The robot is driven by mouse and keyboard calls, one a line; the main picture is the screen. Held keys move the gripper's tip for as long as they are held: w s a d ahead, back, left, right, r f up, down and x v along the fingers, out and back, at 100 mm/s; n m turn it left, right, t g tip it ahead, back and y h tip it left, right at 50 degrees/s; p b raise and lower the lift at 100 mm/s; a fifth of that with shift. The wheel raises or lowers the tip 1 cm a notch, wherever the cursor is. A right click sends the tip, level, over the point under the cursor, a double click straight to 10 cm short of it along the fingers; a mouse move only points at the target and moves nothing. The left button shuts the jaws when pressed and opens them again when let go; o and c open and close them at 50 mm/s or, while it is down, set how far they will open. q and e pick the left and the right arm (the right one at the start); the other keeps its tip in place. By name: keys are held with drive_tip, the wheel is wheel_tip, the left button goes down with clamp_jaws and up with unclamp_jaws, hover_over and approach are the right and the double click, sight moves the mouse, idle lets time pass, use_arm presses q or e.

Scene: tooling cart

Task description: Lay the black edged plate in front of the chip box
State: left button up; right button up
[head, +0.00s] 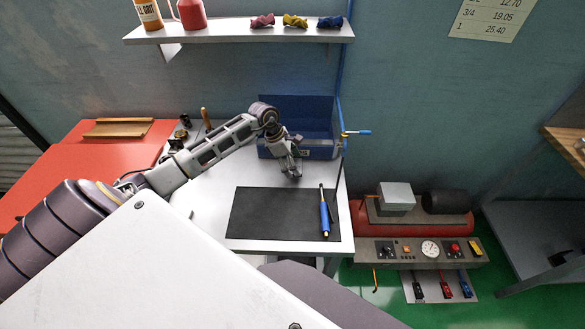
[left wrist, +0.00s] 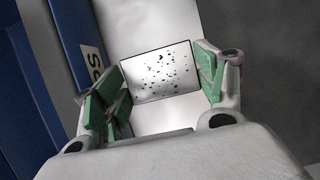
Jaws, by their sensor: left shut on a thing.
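The black edged plate (left wrist: 160,72) shows in the left wrist view as a pale rectangle with a thin dark outline and dark specks. It spans between the green pads of my left gripper (left wrist: 158,85), which is shut on it. I cannot tell whether the plate touches the white top below. In the head view my left gripper (head: 291,172) points down just in front of the blue chip box (head: 322,150), and the plate is not distinguishable there. The chip box, with its pale label, also shows at the left of the left wrist view (left wrist: 75,38). My right gripper is not in view.
A black mat (head: 270,212) lies on the white top in front of my left gripper, with a blue-handled tool (head: 325,215) on its right side. A blue pole with a handle (head: 357,132) stands right of the box. A shelf (head: 230,33) hangs above.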

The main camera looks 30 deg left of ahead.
use_arm(q)
drive_tip(key=shift+f, duration=1.3)
drive_tip(key=shift+f, duration=0.2)
drive_tip(key=o, duration=1.5)
drive_tip(key=shift+c, duration=0.2)
drive_tip(key=shift+r, duration=0.1)
drive_tip(key=shift+r, duration=0.1)
drive_tip(key=b+v, duration=0.1)
drive_tip(key=v, duration=1)
drive_tip(key=shift+r, duration=0.4)
drive_tip(key=shift+s+a, duration=0.1)
drive_tip(key=shift+s, duration=0.05)
